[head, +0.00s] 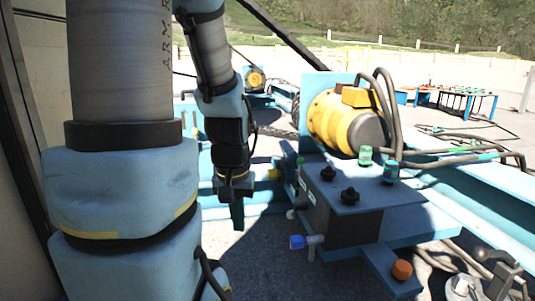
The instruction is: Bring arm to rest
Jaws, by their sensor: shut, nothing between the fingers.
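My arm fills the left side of the head view, with its thick upper link close to the camera. Its forearm hangs down near the middle, and my gripper (237,215) points downward at its end. The fingers look closed together in a narrow shape with nothing held. The gripper hangs in front of a blue frame (270,196) and to the left of a blue control box (345,195) with black knobs. I cannot tell whether the fingertips touch anything.
A yellow motor (342,123) with grey hoses stands behind the control box. A blue valve (297,242) and an orange cap (402,270) stick out at the front. A table with small items (455,100) stands at the far right. Grey ground (270,262) is open below the gripper.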

